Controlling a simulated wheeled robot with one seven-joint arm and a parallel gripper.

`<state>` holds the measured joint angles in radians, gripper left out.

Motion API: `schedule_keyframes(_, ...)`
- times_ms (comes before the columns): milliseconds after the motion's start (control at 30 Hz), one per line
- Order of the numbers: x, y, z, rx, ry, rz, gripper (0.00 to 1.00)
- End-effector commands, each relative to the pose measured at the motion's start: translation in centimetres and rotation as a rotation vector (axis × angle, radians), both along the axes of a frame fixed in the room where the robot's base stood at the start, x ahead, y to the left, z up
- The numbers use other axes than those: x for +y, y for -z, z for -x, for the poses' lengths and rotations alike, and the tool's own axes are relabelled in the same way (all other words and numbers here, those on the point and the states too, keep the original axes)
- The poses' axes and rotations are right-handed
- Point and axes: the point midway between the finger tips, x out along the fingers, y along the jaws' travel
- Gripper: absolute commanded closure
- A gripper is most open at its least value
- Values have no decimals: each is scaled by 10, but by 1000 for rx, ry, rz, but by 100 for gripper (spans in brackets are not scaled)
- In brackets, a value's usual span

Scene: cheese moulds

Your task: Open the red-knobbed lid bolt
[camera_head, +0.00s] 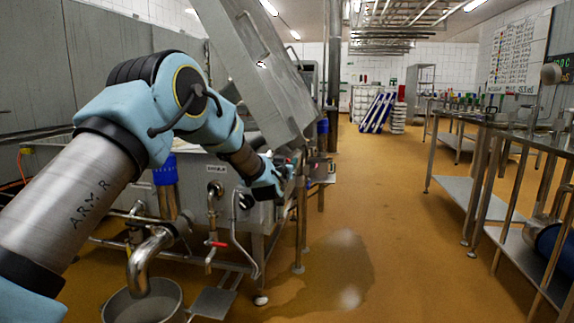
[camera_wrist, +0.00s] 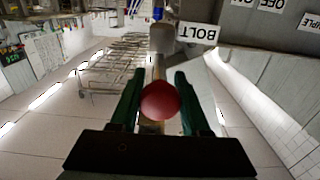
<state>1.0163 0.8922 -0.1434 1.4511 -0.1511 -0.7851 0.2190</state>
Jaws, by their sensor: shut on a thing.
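The red knob (camera_wrist: 160,101) of the lid bolt shows in the middle of the wrist view, between the two green fingers of my gripper (camera_wrist: 160,100). My gripper is shut on it. Behind the knob, the grey metal bolt fitting (camera_wrist: 163,38) shows, beside a white label reading BOLT (camera_wrist: 198,33). In the head view my gripper (camera_head: 286,170) is at the right end of the vat (camera_head: 190,182), and the knob is too small to tell there. The large steel lid (camera_head: 255,65) stands tilted up above the vat.
A metal bucket (camera_head: 145,303) stands below a bent outlet pipe (camera_head: 143,262) at the lower left. Steel tables (camera_head: 505,125) line the right side. The brown floor (camera_head: 400,220) between vat and tables is clear, with a wet patch (camera_head: 335,275).

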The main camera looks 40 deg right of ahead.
Motion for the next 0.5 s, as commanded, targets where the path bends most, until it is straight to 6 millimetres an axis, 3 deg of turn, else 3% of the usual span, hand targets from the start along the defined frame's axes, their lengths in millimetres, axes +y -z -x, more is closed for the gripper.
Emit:
schedule_keyframes(133,0,-1,0,-1,0,1,100)
schedule_keyframes(167,0,-1,0,-1,0,1,53)
schedule_keyframes(400,0,-1,0,0,0,0,26)
schedule_keyframes(500,0,0,0,0,1,0,25)
